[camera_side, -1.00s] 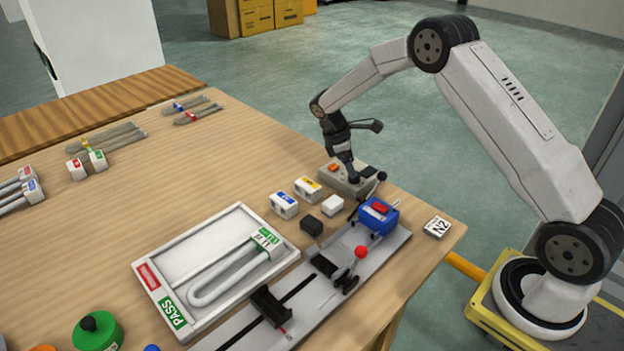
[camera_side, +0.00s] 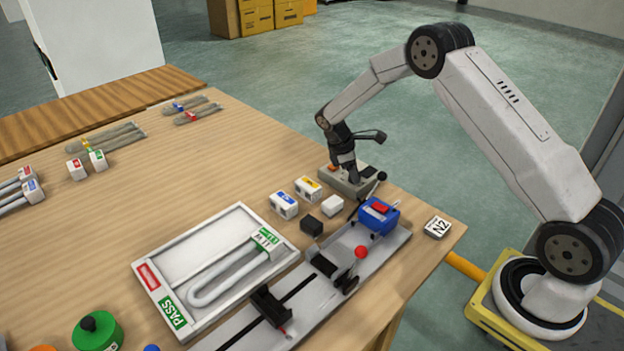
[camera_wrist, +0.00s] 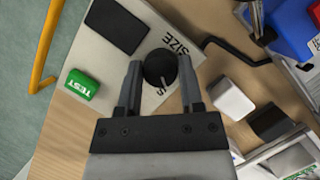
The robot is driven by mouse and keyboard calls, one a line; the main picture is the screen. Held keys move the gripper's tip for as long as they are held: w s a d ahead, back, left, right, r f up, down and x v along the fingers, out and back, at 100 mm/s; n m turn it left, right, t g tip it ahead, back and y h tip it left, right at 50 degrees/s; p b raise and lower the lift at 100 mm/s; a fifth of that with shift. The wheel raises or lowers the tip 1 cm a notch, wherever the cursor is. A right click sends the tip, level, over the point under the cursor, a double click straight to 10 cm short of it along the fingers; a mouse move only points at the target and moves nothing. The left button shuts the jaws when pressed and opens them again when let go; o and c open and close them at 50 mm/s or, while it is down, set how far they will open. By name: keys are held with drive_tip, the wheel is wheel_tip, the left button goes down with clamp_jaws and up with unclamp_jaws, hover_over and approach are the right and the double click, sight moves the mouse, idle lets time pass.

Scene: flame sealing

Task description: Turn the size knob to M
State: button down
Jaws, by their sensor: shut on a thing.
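The size knob (camera_wrist: 160,68) is a round black knob with a pale pointer mark, on a light grey control box (camera_wrist: 98,50). The word SIZE is printed beside it, and a letter S shows close to its lower edge. The M mark is not readable. My gripper (camera_wrist: 160,74) is shut on the knob, one finger on each side. In the side view, my gripper (camera_side: 353,180) points down onto the control box (camera_side: 333,182) at the table's far edge and hides the knob.
A green TEST button (camera_wrist: 80,85) and a dark panel (camera_wrist: 117,25) lie near the knob. A white block (camera_side: 332,205), a black block (camera_side: 312,226) and a blue device (camera_side: 378,216) stand close by. A tray (camera_side: 215,215) lies farther left.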

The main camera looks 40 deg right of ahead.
drive_tip(key=shift+m, duration=0.5)
drive_tip(key=m+y, duration=0.1)
drive_tip(key=m, duration=0.1)
drive_tip(key=m+g+y, duration=0.1)
drive_tip(key=m, duration=0.2)
drive_tip(key=shift+w+d, duration=0.1)
drive_tip(key=shift+w, duration=0.05)
drive_tip(key=m+y, duration=0.2)
drive_tip(key=m, duration=0.3)
drive_tip(key=shift+m, duration=0.4)
drive_tip(key=shift+c, duration=1.2)
unclamp_jaws()
drive_tip(key=v, duration=0.7)
drive_tip(key=shift+d+r, duration=0.2)
drive_tip(key=shift+r, duration=0.2)
